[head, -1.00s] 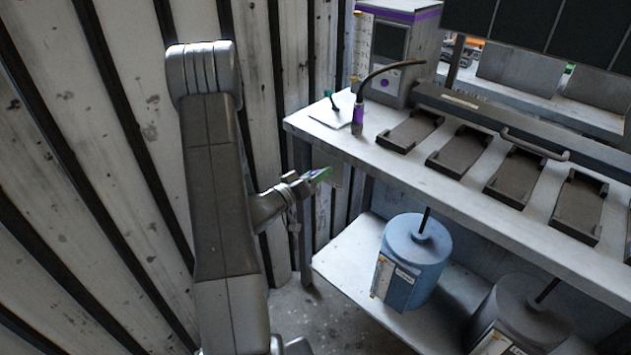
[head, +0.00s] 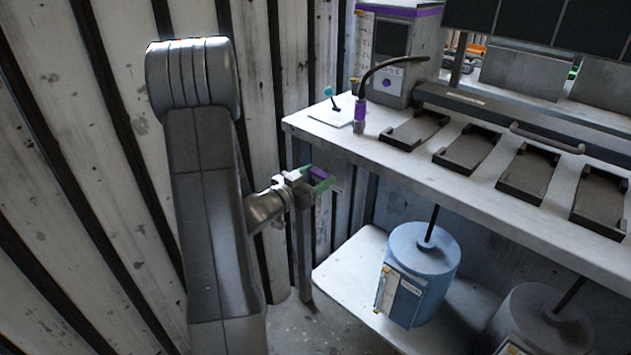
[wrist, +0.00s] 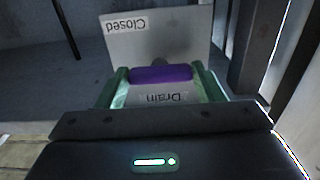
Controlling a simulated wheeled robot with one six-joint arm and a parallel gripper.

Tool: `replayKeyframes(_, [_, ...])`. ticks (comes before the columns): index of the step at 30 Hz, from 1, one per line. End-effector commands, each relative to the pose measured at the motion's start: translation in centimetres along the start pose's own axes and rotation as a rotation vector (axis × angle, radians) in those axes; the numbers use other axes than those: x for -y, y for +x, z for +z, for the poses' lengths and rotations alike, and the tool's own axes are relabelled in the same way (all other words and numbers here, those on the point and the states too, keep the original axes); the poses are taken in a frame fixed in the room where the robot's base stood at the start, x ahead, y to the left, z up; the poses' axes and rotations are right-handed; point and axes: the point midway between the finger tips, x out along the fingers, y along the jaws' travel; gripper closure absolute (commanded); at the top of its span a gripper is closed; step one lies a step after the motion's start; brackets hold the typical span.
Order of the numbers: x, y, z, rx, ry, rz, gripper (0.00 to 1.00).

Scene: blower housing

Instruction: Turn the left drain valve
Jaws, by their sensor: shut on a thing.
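The left drain valve shows a purple handle (wrist: 161,75) in the wrist view, and it also shows in the head view (head: 319,173), under the bench's left end. My gripper (head: 316,181) has green fingers on either side of the handle and is shut on it. In the wrist view a plate reading "Drain" (wrist: 165,97) shows between the fingers, upside down. A pale panel (wrist: 158,40) behind the handle carries a "Closed" label (wrist: 126,26), also upside down. The valve body behind the handle is mostly hidden.
The bench top (head: 400,165) is just above and right of my gripper. A blue canister (head: 422,262) stands on the lower shelf (head: 345,270). A bench leg (head: 301,245) is close by, and a corrugated wall (head: 90,200) is at left.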

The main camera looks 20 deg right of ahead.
Motion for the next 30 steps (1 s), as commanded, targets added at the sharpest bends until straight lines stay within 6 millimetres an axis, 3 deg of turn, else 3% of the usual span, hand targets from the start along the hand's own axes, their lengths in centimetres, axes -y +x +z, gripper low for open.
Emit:
replayKeyframes(14, [0.0, 0.0, 0.1, 0.002, 0.013, 0.000, 0.61])
replayKeyframes(15, [0.0, 0.0, 0.1, 0.002, 0.013, 0.000, 0.30])
replayKeyframes(17, [0.0, 0.0, 0.1, 0.002, 0.013, 0.000, 0.19])
replayKeyframes(26, [0.0, -0.1, 0.0, 0.001, 0.012, 0.000, 0.16])
replayKeyframes(30, [0.1, -1.1, 0.0, 0.001, 0.011, -0.003, 0.16])
